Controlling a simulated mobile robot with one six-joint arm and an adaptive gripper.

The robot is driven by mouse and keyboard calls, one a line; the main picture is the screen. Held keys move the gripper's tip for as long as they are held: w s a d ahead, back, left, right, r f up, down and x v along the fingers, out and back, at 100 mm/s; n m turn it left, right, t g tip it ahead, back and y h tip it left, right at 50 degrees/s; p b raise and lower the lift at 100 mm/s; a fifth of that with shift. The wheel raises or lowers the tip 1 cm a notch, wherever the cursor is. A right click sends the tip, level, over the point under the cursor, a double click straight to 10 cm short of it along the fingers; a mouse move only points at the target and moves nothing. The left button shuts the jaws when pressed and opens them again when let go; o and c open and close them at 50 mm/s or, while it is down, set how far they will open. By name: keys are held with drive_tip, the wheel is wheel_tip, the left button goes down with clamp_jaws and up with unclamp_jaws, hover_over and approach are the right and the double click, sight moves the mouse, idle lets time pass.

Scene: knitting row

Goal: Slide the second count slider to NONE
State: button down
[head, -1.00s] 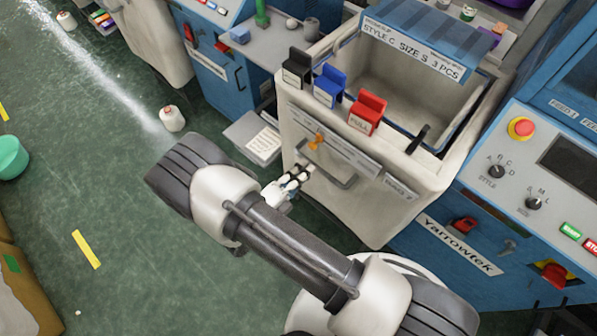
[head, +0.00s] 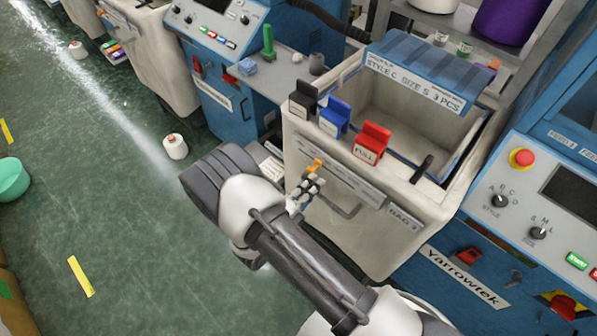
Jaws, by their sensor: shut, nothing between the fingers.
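An orange slider knob (head: 316,165) sits near the left part of a pale label strip (head: 350,183) on the front of a cream bin. The strip's lettering is too small to read. My gripper (head: 312,181) is shut and empty, just below the orange knob at the bin's front. I cannot tell whether its fingertips touch the knob. My arm covers the lower left of the bin.
A handle (head: 340,207) juts out below the strip. Black (head: 303,100), blue (head: 335,117) and red (head: 371,143) tags stand on the bin's rim. A machine with dials (head: 538,233) stands at right. The floor at left is mostly clear.

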sight(307, 170)
drive_tip(key=shift+m+g+h, duration=0.3)
drive_tip(key=shift+m+h, duration=0.1)
drive_tip(key=shift+h, duration=0.1)
drive_tip(key=shift+w+a+r+b, duration=0.1)
drive_tip(key=shift+w+a+b, duration=0.45)
drive_tip(key=shift+w, duration=0.35)
drive_tip(key=shift+w+a+r+b, duration=0.15)
drive_tip(key=shift+w+a+b, duration=0.45)
drive_tip(key=shift+w, duration=0.25)
drive_tip(key=shift+w+a+r+b, duration=0.1)
drive_tip(key=shift+w+a+b, duration=0.45)
drive_tip(key=shift+w, duration=0.35)
drive_tip(key=shift+s+d+p, duration=0.3)
drive_tip(key=shift+s+d, duration=0.15)
drive_tip(key=shift+v, duration=1.35)
drive_tip(key=shift+f+v, duration=0.15)
drive_tip(key=shift+v, duration=0.85)
drive_tip(key=shift+f+v, duration=0.15)
drive_tip(key=shift+v, duration=0.85)
drive_tip(key=shift+s+d, duration=0.1)
drive_tip(key=shift+s, duration=0.05)
